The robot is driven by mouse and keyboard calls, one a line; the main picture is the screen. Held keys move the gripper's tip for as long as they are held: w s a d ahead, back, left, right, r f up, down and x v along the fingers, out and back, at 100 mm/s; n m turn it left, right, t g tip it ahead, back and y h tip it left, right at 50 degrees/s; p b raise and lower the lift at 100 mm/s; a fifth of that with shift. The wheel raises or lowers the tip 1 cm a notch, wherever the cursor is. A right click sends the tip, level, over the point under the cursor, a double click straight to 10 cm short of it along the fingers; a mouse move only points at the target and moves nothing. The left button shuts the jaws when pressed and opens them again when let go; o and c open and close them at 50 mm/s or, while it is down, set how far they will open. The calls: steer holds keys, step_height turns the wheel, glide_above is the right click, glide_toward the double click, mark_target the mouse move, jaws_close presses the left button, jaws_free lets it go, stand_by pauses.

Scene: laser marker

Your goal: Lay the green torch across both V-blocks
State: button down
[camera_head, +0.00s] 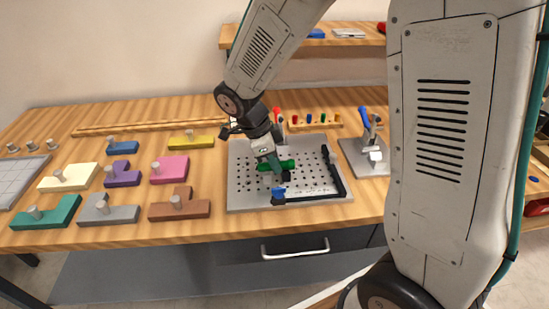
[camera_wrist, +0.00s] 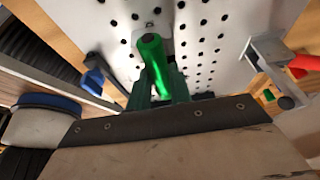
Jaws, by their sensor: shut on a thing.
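The green torch (camera_head: 288,164) is at my gripper (camera_head: 284,176), over the perforated plate (camera_head: 245,196). In the wrist view the torch (camera_wrist: 153,62) is a shiny green cylinder between the dark green fingers (camera_wrist: 158,92) of my gripper, which is shut on it. Its far end points up the picture, above the plate (camera_wrist: 215,30). A small grey block (camera_wrist: 150,32) shows by that far end; it may be one V-block. I cannot make out both V-blocks, nor whether the torch touches them.
A blue-tipped clamp (camera_head: 278,194) is on the plate's front edge, and a red-handled clamp (camera_head: 276,115) at its back. A black bar (camera_head: 333,172) runs along the right side. A blue-handled device (camera_head: 366,122) stands farther right. Several coloured knobbed blocks, including a pink one (camera_head: 170,170), lie left.

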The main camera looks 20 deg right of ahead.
steer(key=shift+f, duration=0.25)
steer(key=c, duration=1.3)
jaws_free()
steer(key=shift+r, duration=0.1)
steer(key=v, duration=1.3)
steer(key=shift+s+d+r+n+t+y, duration=0.6)
steer(key=shift+s+d+n, duration=0.65)
steer(key=shift+s+n, duration=2.5)
steer(key=shift+s+d+r+n+t+y, duration=0.25)
steer(key=shift+s+d+r+n+y, duration=0.75)
steer(key=shift+s+n, duration=2.75)
steer(key=shift+s+d+r+n+t+y, duration=0.45)
steer(key=shift+s+d+n, duration=1)
steer(key=shift+s+n, duration=2.3)
steer(key=shift+s+r+m, duration=0.15)
steer(key=shift+s+m, duration=0.25)
steer(key=shift+m, duration=0.05)
